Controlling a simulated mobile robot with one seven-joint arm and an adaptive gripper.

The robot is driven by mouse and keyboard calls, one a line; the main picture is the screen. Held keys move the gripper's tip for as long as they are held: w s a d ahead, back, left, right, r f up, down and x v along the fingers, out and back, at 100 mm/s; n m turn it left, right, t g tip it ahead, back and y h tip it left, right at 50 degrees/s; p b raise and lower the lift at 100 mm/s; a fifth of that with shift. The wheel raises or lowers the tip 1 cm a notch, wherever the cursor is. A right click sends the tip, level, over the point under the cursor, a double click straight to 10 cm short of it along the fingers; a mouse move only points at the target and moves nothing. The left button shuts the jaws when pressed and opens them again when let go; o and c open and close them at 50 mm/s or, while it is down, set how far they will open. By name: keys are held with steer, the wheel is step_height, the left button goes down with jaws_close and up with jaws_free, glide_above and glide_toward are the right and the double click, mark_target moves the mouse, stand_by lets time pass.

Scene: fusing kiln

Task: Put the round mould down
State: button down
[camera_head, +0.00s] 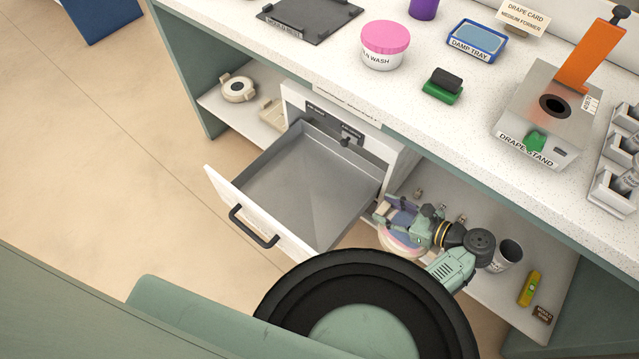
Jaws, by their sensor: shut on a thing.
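My gripper (400,215) reaches in low at the right of the open drawer, by the lower right shelf. It is shut on a round, pale pinkish-white thing that I take for the round mould (398,242). Its curved rim shows below the fingers; the fingers and wrist hide much of it. I cannot tell whether it touches the shelf (500,285).
The empty drawer (300,185) stands out from the counter. Above, the countertop (330,62) holds a pink-lidded tub (385,45), a blue tray (477,42) and the drape stand (545,110).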

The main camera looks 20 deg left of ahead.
steer(key=w+a, duration=0.4)
steer(key=a, duration=0.9)
steer(key=w+a, duration=0.4)
steer(key=a, duration=0.9)
steer(key=a+f+b, duration=0.1)
steer(key=f+b, duration=0.1)
steer(key=b, duration=0.1)
steer(key=w+a+f+b, duration=0.1)
steer(key=a+f+b, duration=0.1)
steer(key=f+b, duration=0.1)
steer(key=w+a+f+b, duration=0.1)
steer(key=f+b, duration=0.1)
steer(key=b, duration=0.3)
steer(key=shift+a+f, duration=0.15)
steer(key=shift+a, duration=0.1)
steer(key=c, duration=0.9)
jaws_free()
steer(key=shift+c, duration=0.2)
steer(key=shift+s, duration=0.1)
